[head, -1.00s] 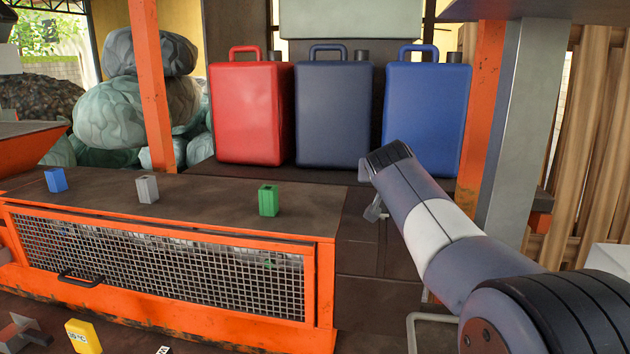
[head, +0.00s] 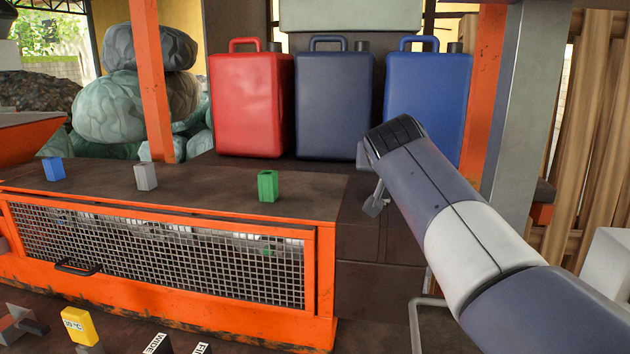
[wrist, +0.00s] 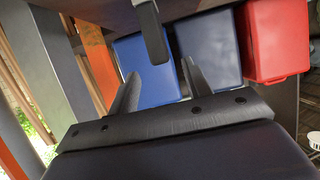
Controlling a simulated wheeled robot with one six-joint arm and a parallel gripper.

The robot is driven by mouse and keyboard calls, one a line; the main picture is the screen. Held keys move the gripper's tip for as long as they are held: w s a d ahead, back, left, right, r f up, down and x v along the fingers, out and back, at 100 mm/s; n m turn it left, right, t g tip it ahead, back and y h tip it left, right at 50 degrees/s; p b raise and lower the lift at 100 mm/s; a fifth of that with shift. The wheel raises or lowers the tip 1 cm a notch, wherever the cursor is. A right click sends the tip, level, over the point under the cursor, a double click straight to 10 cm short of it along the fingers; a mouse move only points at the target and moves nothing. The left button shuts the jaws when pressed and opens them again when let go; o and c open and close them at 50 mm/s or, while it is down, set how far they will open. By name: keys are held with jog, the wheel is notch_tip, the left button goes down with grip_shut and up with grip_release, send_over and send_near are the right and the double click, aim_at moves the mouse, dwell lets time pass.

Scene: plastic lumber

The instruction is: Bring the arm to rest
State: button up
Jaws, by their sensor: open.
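My gripper (head: 374,205) hangs at the end of my raised arm, in front of the dark wall panels to the right of the mesh-fronted bench. In the wrist view my gripper (wrist: 158,88) shows two dark fingers spread apart with nothing between them. The blue jerrycan (wrist: 150,72) and the dark navy jerrycan (wrist: 207,50) lie in view beyond the fingers. In the head view my gripper is small and partly hidden by my wrist.
A red jerrycan (head: 247,105), a navy one (head: 333,105) and a blue one (head: 427,95) stand on a shelf behind my arm. Blue (head: 54,169), grey (head: 146,176) and green (head: 267,186) blocks stand on the bench top (head: 205,192). A grey post (head: 517,120) rises at right.

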jog(key=p+x, duration=0.1)
jog(key=x, duration=0.7)
jog(key=shift+w+d+f+p, duration=0.1)
jog(key=shift+w+p, duration=0.15)
jog(key=shift+p, duration=0.1)
notch_tip(320, 180, up, 4)
jog(key=p, duration=0.3)
jog(key=shift+w+f+p, duration=0.1)
jog(key=shift+p, duration=0.25)
notch_tip(320, 180, up, 7)
jog(key=p, duration=0.7)
jog(key=shift+f, duration=0.15)
